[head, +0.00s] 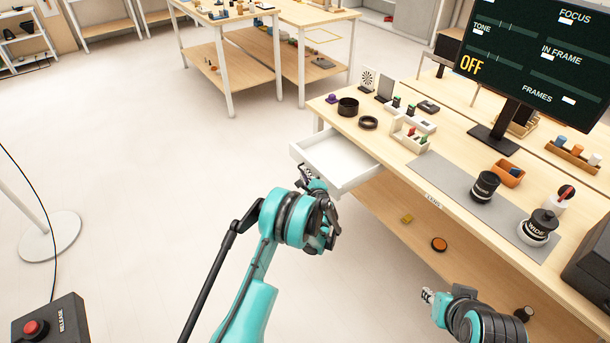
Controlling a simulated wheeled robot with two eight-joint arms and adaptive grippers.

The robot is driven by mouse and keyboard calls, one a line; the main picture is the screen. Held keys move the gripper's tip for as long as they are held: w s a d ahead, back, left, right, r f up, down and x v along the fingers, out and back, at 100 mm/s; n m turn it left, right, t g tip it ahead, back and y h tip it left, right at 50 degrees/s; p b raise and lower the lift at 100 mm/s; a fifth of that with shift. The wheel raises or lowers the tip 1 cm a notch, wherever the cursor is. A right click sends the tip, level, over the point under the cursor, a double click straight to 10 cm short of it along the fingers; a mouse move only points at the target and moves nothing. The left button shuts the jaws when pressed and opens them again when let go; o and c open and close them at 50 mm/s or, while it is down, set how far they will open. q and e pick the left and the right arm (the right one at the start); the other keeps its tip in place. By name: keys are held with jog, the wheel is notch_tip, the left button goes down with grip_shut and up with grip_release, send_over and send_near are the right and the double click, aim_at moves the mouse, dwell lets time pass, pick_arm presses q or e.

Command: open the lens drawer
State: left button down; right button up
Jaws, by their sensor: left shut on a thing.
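A white drawer (341,176) stands pulled out from the left end of the front edge of the wooden table (440,178). Its inside looks empty. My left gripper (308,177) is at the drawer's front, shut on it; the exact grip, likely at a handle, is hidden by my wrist. My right gripper (428,296) is low at the front of the table, apart from the drawer, and too small to tell whether it is open.
A black ring (368,122) and a black cup (347,107) stand on the table behind the drawer. Dark lenses (484,187) stand on a grey mat (452,190) to the right. A lower shelf (400,222) lies under the table. The floor left of the drawer is clear.

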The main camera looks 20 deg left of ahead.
pick_arm(q)
jog(key=shift+s, duration=0.15)
jog(key=c, duration=1.9)
grip_release()
jog(key=v, duration=1.2)
